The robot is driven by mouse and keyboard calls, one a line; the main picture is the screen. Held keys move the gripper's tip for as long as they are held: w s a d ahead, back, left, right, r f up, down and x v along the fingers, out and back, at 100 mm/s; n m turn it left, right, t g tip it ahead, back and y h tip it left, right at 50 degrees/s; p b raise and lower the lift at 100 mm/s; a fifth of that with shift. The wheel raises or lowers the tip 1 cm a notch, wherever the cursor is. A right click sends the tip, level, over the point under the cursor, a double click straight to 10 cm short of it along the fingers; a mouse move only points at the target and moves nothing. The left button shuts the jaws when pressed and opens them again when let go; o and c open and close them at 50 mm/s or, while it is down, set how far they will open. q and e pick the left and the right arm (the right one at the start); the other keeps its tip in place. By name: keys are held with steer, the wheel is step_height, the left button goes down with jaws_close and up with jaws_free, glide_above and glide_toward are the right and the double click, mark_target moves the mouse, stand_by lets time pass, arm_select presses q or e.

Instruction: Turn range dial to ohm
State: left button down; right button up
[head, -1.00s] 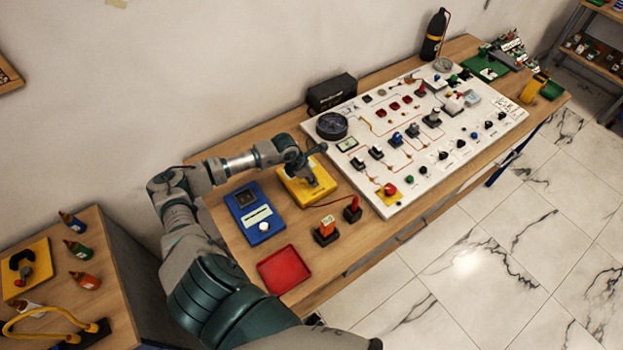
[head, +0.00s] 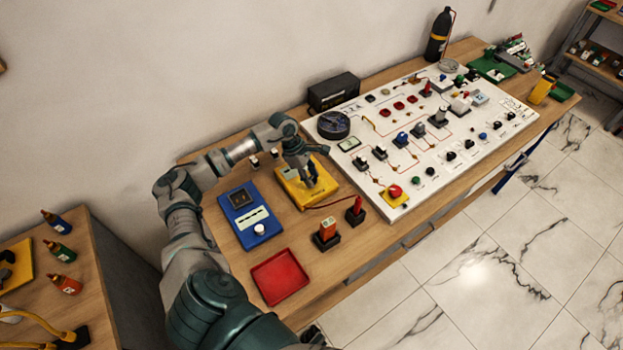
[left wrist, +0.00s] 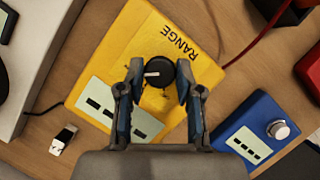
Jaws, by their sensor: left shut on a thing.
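The yellow meter (head: 292,191) lies on the wooden bench in the head view, partly hidden by my left gripper (head: 311,181). In the left wrist view the meter (left wrist: 178,32) shows the word RANGE and a pale display. Its black range dial (left wrist: 159,73) has a white pointer mark pointing to the left of the picture. My left gripper (left wrist: 157,86) has a finger on each side of the dial and is shut on it. The marks around the dial are too small to read. My right gripper is not in view.
A blue meter (head: 249,217) with a white knob stands left of the yellow one. A large white circuit board (head: 460,160) fills the bench to the right.

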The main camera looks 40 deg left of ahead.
arm_select(q)
steer(key=shift+s+a+f+m, duration=0.1)
steer(key=shift+s+f+m, duration=0.05)
steer(key=shift+f+m, duration=0.15)
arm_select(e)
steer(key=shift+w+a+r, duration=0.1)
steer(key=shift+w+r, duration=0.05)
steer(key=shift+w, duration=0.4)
arm_select(q)
steer(key=c, duration=0.8)
jaws_free()
steer(key=shift+o, duration=0.2)
steer(key=shift+a, duration=0.2)
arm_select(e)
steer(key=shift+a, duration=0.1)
arm_select(q)
steer(key=shift+r, duration=0.1)
steer(key=v, duration=1.1)
steer(key=shift+w+a+r, duration=0.25)
steer(key=shift+a+r, duration=0.05)
steer(key=shift+a, duration=0.05)
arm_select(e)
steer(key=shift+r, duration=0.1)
